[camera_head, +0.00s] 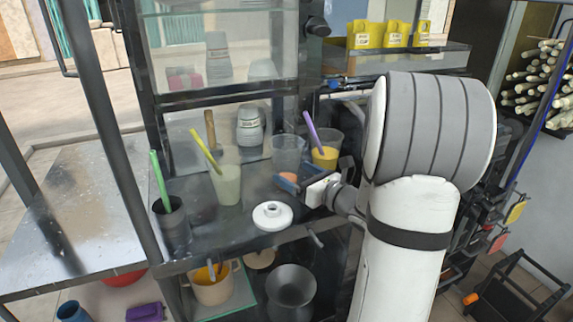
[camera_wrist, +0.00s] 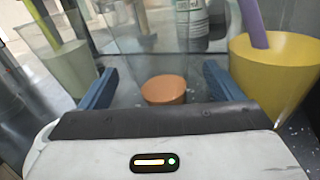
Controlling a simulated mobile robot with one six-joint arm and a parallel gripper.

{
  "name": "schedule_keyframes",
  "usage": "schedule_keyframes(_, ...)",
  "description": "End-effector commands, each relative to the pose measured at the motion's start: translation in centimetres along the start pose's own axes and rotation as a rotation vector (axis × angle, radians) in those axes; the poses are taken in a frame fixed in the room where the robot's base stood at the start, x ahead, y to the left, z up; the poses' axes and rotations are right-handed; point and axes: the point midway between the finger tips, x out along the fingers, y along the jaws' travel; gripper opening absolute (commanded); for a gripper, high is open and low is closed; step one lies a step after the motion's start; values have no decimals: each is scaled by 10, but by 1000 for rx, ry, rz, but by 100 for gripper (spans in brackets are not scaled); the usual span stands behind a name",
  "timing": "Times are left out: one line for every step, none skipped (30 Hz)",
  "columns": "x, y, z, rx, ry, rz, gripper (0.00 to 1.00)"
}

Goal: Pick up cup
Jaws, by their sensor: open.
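A clear, empty-looking cup (camera_head: 288,150) stands on the dark counter of the press. In the wrist view the clear cup (camera_wrist: 150,45) shows faintly ahead of my gripper. My gripper (camera_head: 300,182) is low over the counter, in front of that cup. In the wrist view its two blue fingers (camera_wrist: 160,80) are apart, with an orange-brown round piece (camera_wrist: 163,90) showing between them. I cannot tell whether the fingers reach around the cup. A cup of yellow-orange drink with a purple straw (camera_head: 325,155) stands to the right. A pale green cup with a yellow straw (camera_head: 228,185) stands to the left.
A dark cup with a green straw (camera_head: 174,228) stands near the counter's left front corner. A white ring-shaped lid (camera_head: 272,216) lies at the front edge. A grey-white bottle (camera_head: 250,127) stands behind. Yellow bins (camera_head: 388,36) sit on a shelf above.

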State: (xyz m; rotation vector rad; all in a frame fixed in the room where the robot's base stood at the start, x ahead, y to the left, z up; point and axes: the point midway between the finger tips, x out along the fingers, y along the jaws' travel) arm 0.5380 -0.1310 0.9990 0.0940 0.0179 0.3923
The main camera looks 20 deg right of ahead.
Motion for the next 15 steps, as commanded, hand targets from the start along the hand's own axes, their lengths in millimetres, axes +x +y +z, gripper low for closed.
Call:
schedule_keyframes(9, 3, 2, 0, 1, 5, 86)
schedule_keyframes(14, 3, 2, 0, 0, 5, 86)
schedule_keyframes(20, 4, 3, 0, 0, 5, 86)
schedule_keyframes(24, 4, 2, 0, 0, 4, 86)
schedule_keyframes(28, 3, 2, 1, 2, 3, 86)
schedule_keyframes(33, 3, 2, 1, 1, 3, 86)
schedule_keyframes(35, 3, 2, 0, 0, 2, 86)
schedule_keyframes(37, 3, 2, 0, 0, 2, 86)
schedule_keyframes(39, 2, 2, 0, 0, 1, 86)
schedule_keyframes(40, 2, 2, 0, 0, 1, 86)
schedule_keyframes(40, 2, 2, 0, 0, 0, 86)
schedule_keyframes(40, 2, 2, 0, 0, 0, 86)
schedule_keyframes(40, 2, 2, 0, 0, 0, 86)
schedule_keyframes(40, 2, 2, 0, 0, 0, 86)
schedule_keyframes(40, 2, 2, 0, 0, 0, 86)
